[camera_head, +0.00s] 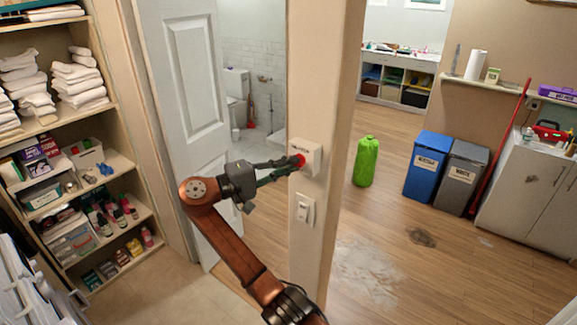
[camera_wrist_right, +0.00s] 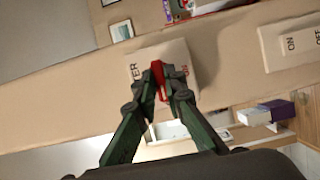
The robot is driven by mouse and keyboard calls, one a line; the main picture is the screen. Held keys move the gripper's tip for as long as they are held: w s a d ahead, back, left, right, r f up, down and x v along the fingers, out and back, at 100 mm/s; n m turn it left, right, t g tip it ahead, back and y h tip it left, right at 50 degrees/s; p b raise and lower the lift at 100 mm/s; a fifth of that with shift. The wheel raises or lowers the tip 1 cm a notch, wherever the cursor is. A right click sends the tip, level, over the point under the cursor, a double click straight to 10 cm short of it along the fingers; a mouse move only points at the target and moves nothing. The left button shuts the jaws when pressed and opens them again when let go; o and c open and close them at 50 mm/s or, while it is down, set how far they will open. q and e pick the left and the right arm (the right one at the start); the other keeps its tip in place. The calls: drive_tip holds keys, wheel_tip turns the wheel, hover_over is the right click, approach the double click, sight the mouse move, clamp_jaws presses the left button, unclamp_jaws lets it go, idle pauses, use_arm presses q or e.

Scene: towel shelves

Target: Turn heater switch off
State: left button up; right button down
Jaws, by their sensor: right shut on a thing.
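The heater switch (camera_head: 313,153) is a white box on the beige door post, with a small red lever at its front. In the right wrist view the box (camera_wrist_right: 180,58) shows part of its lettering, "ER" and "ON", beside the red lever (camera_wrist_right: 157,78). My right gripper (camera_head: 297,161) reaches the box from the left. Its dark green fingers (camera_wrist_right: 162,93) are shut on the red lever, one on each side. The fingers hide part of the lever and the box's other lettering. My left gripper is not in view.
A white switch plate (camera_head: 305,209) sits just below on the same post (camera_head: 340,90); it has ON and OFF lettering in the wrist view. A white door (camera_head: 185,80) stands at left, near towel shelves (camera_head: 75,128). A green bag (camera_head: 366,161) and bins stand behind at right.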

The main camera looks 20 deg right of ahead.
drive_tip(key=c, duration=2)
unclamp_jaws()
drive_tip(key=v, duration=1.2)
drive_tip(key=shift+s, duration=0.1)
